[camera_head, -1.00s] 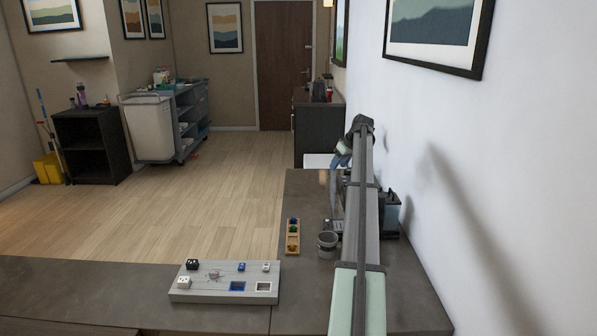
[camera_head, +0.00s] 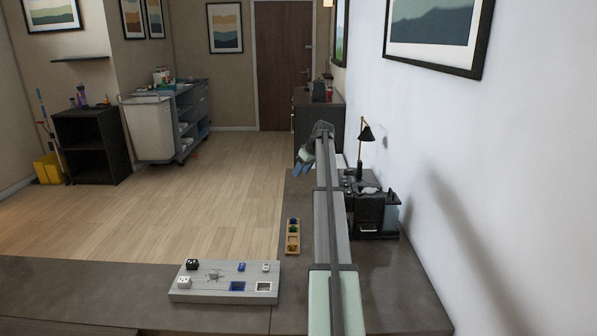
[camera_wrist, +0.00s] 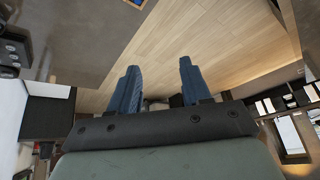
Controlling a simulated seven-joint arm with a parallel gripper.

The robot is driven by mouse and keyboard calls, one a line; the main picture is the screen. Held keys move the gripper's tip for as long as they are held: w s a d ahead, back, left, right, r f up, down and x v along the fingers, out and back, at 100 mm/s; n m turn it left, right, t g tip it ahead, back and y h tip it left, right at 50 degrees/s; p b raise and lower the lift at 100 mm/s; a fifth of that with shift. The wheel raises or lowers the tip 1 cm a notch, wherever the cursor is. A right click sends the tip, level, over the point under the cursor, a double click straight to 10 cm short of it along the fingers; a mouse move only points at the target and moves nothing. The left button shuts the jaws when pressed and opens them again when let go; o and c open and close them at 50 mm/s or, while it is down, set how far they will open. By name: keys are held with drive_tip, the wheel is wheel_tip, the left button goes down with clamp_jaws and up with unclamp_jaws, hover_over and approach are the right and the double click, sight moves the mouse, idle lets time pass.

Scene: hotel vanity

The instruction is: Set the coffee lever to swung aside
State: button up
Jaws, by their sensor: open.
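The black coffee machine (camera_head: 368,212) stands on the counter by the right wall in the head view, just right of my arm. Its lever cannot be made out; my arm covers the machine's left side. A part of a dark appliance with knobs (camera_wrist: 12,48) shows at the left edge of the wrist view. My gripper (camera_head: 300,168) is above the counter's left edge, left of and beyond the machine, touching nothing. In the wrist view its two blue fingers (camera_wrist: 158,82) are apart and empty, with floor behind them.
A wooden tray with coloured pieces (camera_head: 293,236) lies left of my arm. A grey board with sockets and small blocks (camera_head: 215,283) is at the front. A black lamp (camera_head: 365,135) stands behind the machine. Open floor lies left of the counter (camera_head: 400,290).

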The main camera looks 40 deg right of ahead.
drive_tip(key=shift+w+a+f, duration=0.15)
drive_tip(key=shift+w+a, duration=0.4)
drive_tip(key=shift+a, duration=0.05)
drive_tip(key=s+d+r+m, duration=0.1)
drive_tip(key=s+d+r, duration=0.3)
drive_tip(key=s+d, duration=0.75)
drive_tip(key=s+d+r, duration=0.4)
drive_tip(key=s+d, duration=0.7)
drive_tip(key=s, duration=0.1)
drive_tip(key=w+a+f+n, duration=0.1)
drive_tip(key=f, duration=0.3)
drive_tip(key=w+a+f+n+g, duration=0.1)
drive_tip(key=a+f+n, duration=0.1)
drive_tip(key=f, duration=0.3)
drive_tip(key=w+a+f+n+y, duration=0.1)
drive_tip(key=w+f+n, duration=0.1)
drive_tip(key=f, duration=0.2)
drive_tip(key=shift+a+f, duration=0.15)
drive_tip(key=shift+a, duration=0.25)
drive_tip(key=shift+c, duration=0.4)
clamp_jaws()
